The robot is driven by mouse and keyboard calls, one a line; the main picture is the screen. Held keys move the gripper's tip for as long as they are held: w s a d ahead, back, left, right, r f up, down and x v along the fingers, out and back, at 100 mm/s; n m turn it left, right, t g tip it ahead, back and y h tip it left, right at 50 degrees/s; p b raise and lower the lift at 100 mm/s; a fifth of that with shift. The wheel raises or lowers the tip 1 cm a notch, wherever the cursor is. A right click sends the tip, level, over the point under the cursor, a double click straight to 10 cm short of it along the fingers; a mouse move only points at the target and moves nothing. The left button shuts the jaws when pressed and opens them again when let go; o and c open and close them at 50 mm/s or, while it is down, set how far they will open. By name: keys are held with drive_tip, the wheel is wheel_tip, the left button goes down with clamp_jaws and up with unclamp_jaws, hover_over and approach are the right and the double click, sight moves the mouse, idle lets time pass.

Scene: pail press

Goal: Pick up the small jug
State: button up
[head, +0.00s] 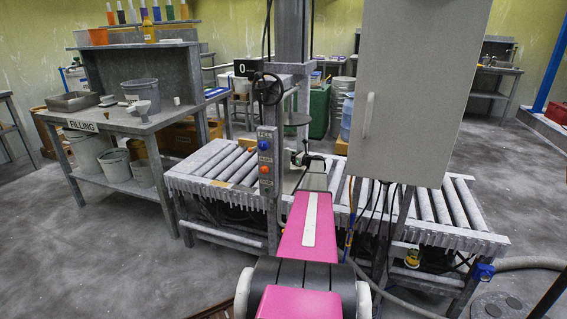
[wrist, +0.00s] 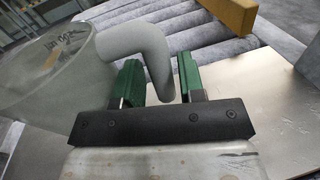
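The small jug (wrist: 55,75) is a translucent, pale grey vessel with markings on its side, at the left of the wrist view. Its thick grey handle (wrist: 157,62) comes off the right side and bends down between my fingers. My gripper (wrist: 160,82) has its two green fingers apart, one on each side of the handle. A narrow gap seems to show on both sides of it. In the head view, my gripper (head: 306,159) is small and dark at the press, over the conveyor. I cannot make out the jug there.
The roller conveyor (head: 222,164) runs under the press column and a large grey cabinet (head: 415,80) to the right. A yellow block (wrist: 230,12) lies at the rollers ahead. The filling bench (head: 110,119) stands at the left with pails and small vessels. Floor is clear at front left.

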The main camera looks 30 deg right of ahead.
drive_tip(key=shift+w+a, duration=0.1)
drive_tip(key=shift+w, duration=0.15)
clamp_jaws()
drive_tip(key=shift+r, duration=0.1)
